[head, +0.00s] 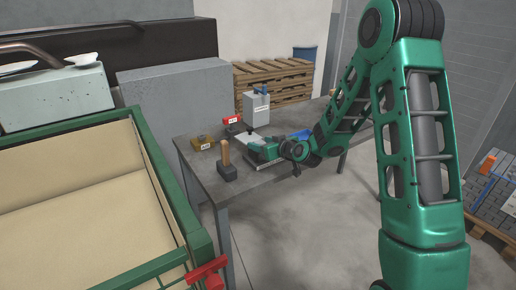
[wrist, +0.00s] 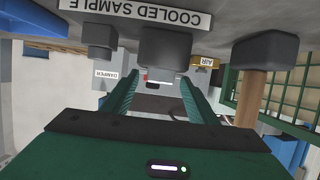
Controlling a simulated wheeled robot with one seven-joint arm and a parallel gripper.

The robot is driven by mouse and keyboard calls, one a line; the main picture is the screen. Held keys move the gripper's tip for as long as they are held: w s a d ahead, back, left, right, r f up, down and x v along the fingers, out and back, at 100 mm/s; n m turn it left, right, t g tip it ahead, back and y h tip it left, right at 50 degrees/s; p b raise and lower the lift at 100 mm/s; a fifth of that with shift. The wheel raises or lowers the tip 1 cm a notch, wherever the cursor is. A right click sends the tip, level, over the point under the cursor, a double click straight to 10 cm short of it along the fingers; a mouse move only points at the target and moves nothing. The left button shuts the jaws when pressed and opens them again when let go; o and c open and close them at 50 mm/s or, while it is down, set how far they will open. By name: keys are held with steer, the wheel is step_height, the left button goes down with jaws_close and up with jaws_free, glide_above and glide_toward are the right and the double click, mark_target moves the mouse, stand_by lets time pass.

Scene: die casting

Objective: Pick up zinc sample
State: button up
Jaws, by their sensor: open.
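My gripper (wrist: 158,88) is open in the wrist view, its two green fingers apart with nothing between their tips. The wrist picture is upside down. A dark grey block (wrist: 165,47) sits on the table just past the fingertips, lower than them in reality, near an inverted "COOLED SAMPLE" label (wrist: 135,12). It may be the zinc sample; I cannot tell for sure. In the head view my gripper (head: 257,149) is low over the table beside a pale plate (head: 250,138), and hides what lies under it.
A dark block with a wooden handle (head: 225,160) stands at the front of the grey table (head: 185,150). A yellow AIR box (head: 203,142), a red box (head: 232,120) and a grey box (head: 256,108) stand behind. Another dark block (wrist: 97,38) is in the wrist view.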

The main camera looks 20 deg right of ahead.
steer(key=c, duration=1.3)
jaws_close()
steer(key=shift+r, duration=0.15)
